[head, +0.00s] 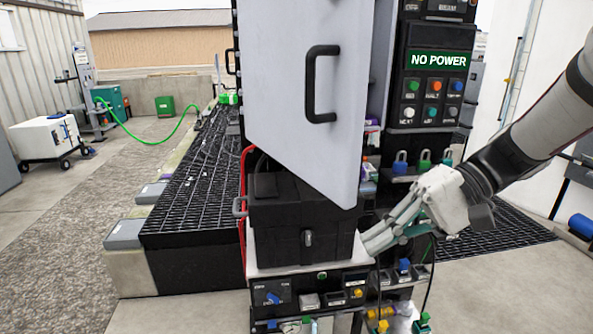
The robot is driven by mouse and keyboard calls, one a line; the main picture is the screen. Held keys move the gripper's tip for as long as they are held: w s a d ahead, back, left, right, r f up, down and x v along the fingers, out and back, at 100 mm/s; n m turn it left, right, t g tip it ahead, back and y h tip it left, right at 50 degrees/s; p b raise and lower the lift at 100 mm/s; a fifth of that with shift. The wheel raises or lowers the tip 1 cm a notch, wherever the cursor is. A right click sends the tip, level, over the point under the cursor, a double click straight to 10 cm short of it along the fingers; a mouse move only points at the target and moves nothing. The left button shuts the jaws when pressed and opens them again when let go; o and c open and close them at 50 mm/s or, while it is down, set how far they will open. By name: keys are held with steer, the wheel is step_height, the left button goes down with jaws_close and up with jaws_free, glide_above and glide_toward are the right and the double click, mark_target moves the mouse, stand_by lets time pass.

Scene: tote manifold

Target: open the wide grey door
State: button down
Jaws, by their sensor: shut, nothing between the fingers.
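The wide grey door (275,90) is a flat light panel with a black bar handle (322,85) near its right side. It stands ajar, its right edge swung out toward me, with part of the cabinet interior (372,165) showing behind that edge. My gripper (372,243) comes in from the right, below and to the right of the door's lower corner, apart from the handle. Its fingers are together and hold nothing. The fingertips are close to the right side of a black case; I cannot tell whether they touch it.
The black case (300,222) sits on a ledge under the door. A control panel reading NO POWER (437,62) and several padlocks (424,160) are on the right. Lower panels carry knobs and cables. Dark grating (190,165) and open gravel ground (70,225) lie left.

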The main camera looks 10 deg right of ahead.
steer(key=w+d+r+m+t+y+p, duration=0.1)
steer(key=w+d+r+t+y+p, duration=0.15)
steer(key=d, duration=0.45)
steer(key=w+d+r+m+t+y+p, duration=0.1)
steer(key=w+d+t+y+p, duration=0.2)
steer(key=d, duration=0.4)
steer(key=w+a+t+p, duration=0.1)
steer(key=w+a+p, duration=0.1)
steer(key=a, duration=1.1)
steer(key=shift+w+r, duration=0.15)
steer(key=shift+w, duration=0.4)
steer(key=shift+a, duration=0.1)
